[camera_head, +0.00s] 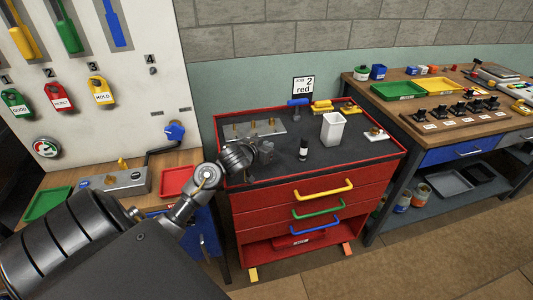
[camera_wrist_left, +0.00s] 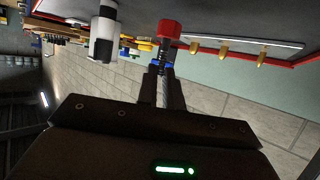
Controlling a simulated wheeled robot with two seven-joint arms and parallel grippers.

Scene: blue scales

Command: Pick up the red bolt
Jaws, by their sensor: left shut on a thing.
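The red bolt (camera_wrist_left: 168,29) shows in the left wrist view with a red hexagonal head and a dark threaded shank. Its shank runs down between the fingers of my left gripper (camera_wrist_left: 159,76), which are shut on it. A bit of blue shows by the fingertips. In the head view my left gripper (camera_head: 265,152) is over the left part of the red cart's dark top (camera_head: 340,160); the bolt is hidden there. Whether the bolt touches the cart top I cannot tell. My right gripper is in neither view.
A metal plate with brass pegs (camera_head: 242,134) lies behind the gripper. A sign (camera_head: 303,86) reads "JOB 2 red". The cart top's front right is clear.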

